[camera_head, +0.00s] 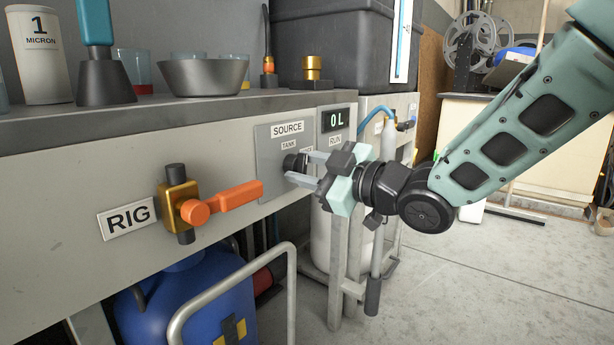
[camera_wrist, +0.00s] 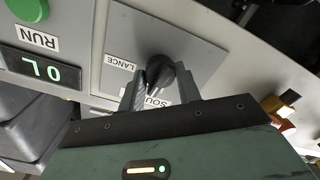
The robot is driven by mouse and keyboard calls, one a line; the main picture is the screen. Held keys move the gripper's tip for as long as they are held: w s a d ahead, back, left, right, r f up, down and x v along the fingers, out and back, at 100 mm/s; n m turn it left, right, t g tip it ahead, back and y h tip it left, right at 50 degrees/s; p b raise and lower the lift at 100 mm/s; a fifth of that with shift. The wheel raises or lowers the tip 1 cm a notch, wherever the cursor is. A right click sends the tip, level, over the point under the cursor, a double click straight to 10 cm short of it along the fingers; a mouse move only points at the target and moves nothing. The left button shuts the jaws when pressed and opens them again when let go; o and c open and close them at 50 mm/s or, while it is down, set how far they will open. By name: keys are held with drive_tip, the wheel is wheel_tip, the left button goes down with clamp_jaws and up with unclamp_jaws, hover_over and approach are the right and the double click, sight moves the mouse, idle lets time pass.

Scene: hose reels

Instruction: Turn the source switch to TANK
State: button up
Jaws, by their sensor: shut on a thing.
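The source switch is a black knob (camera_head: 291,163) on the grey panel (camera_head: 268,160), under the label SOURCE (camera_head: 287,129). The label TANK (camera_head: 289,145) is above the knob in the head view; the label to its right is partly hidden by my gripper. I cannot tell for sure which label the knob points to.
A display reading 0 L (camera_head: 335,119) and a RUN label (camera_head: 335,139) are right of the switch. An orange-handled valve (camera_head: 220,203) sticks out at the left, by the RIG sign (camera_head: 130,217). A grey rail (camera_head: 235,283) stands below. Open floor lies to the right.

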drive_tip(key=shift+f+n+b, duration=0.1)
drive_tip(key=shift+n+b, duration=0.3)
drive_tip(key=shift+n, duration=0.5)
drive_tip(key=o, duration=1)
drive_tip(key=shift+c, duration=0.2)
drive_tip(key=shift+d, duration=0.1)
drive_tip(key=b+v, duration=0.2)
drive_tip(key=v, duration=1.5)
